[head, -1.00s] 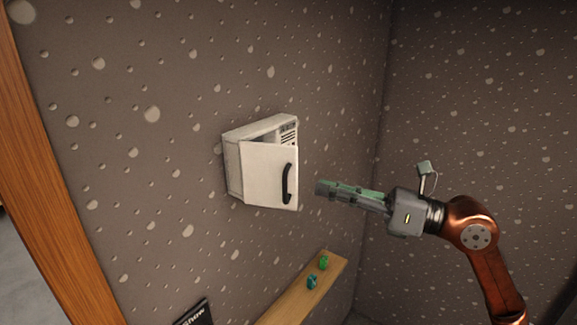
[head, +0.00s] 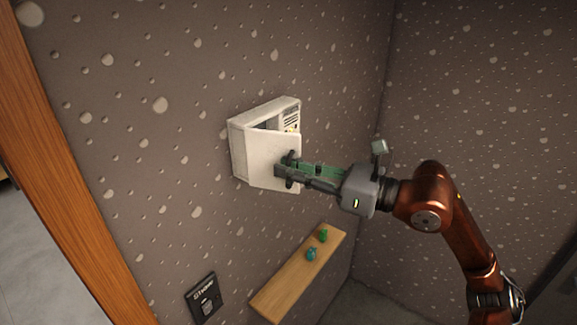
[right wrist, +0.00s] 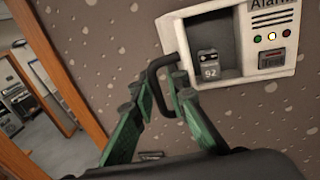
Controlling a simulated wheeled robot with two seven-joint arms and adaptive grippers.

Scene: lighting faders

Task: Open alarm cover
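The white alarm box (head: 238,150) is on the wall in the head view, with its cover (head: 262,155) swung partly out. Lights and a grille show at the upper right of the box. My right gripper (head: 286,170) is at the cover's handle side and hides most of the handle. In the right wrist view, the dark handle (right wrist: 153,75) lies between the fingers of my right gripper (right wrist: 158,90), which stand apart. The open box (right wrist: 245,70) shows a small grey device (right wrist: 208,66) inside. My left gripper is not in view.
A wooden shelf (head: 285,285) below the box holds a green item (head: 323,236) and a teal item (head: 311,254). A black plate (head: 203,298) is on the wall at lower left. A wooden door frame (head: 70,165) stands at the left. The wall corner is at the right.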

